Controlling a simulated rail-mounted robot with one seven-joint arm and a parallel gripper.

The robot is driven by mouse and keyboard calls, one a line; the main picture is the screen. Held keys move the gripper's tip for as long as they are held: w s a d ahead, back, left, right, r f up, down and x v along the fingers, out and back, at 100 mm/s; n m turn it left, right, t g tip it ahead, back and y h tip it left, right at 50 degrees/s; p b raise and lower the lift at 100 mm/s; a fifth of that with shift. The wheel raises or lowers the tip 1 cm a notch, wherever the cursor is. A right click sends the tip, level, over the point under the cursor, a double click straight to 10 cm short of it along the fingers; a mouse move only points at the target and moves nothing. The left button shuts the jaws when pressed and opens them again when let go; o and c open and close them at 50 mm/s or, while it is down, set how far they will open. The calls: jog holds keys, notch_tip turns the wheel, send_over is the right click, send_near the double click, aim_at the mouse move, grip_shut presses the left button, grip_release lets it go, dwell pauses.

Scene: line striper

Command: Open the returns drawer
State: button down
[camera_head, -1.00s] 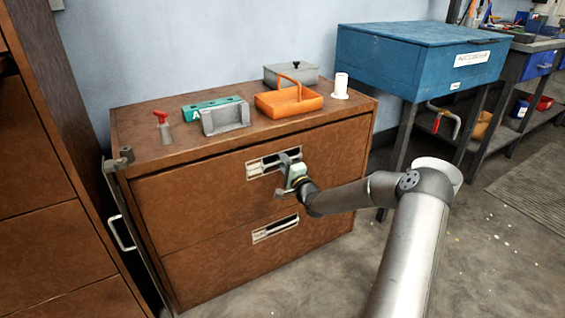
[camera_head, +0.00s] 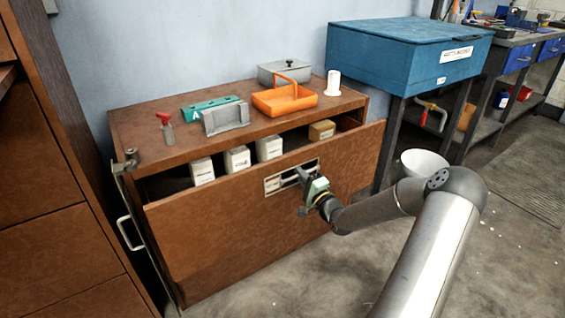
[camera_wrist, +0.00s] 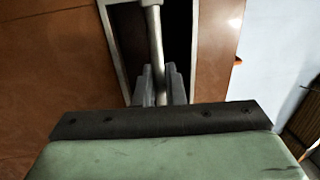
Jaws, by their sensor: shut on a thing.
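The brown cabinet (camera_head: 235,129) stands against the wall. Its upper drawer (camera_head: 225,232) is pulled partly out, and its front hides the lower drawer. Several small white boxes (camera_head: 237,158) and a tan box (camera_head: 322,130) show inside it. My gripper (camera_head: 303,178) is at the recessed handle (camera_head: 280,183) of this drawer. In the wrist view my fingers (camera_wrist: 160,88) are shut on the handle bar (camera_wrist: 155,40). Which drawer is the returns drawer, I cannot tell; any label writing is too small to read.
On the cabinet top are an orange tray (camera_head: 285,101), a grey lidded box (camera_head: 285,72), a white spool (camera_head: 333,84), a grey block (camera_head: 225,118) and a red-topped tool (camera_head: 165,127). A blue bin (camera_head: 400,55) stands to the right. Floor in front is clear.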

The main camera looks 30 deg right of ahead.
jog(key=r+p+v, duration=0.2)
jog(key=p+v, duration=0.1)
jog(key=v, duration=0.8)
jog(key=r+p+v, duration=0.2)
jog(key=v, duration=0.9)
jog(key=shift+s+p, duration=0.4)
jog(key=shift+s, duration=0.2)
jog(key=c, duration=1.6)
grip_release()
jog(key=p+v, duration=0.2)
jog(key=v, duration=1.5)
jog(key=shift+s, duration=0.2)
jog(key=shift+f, duration=0.1)
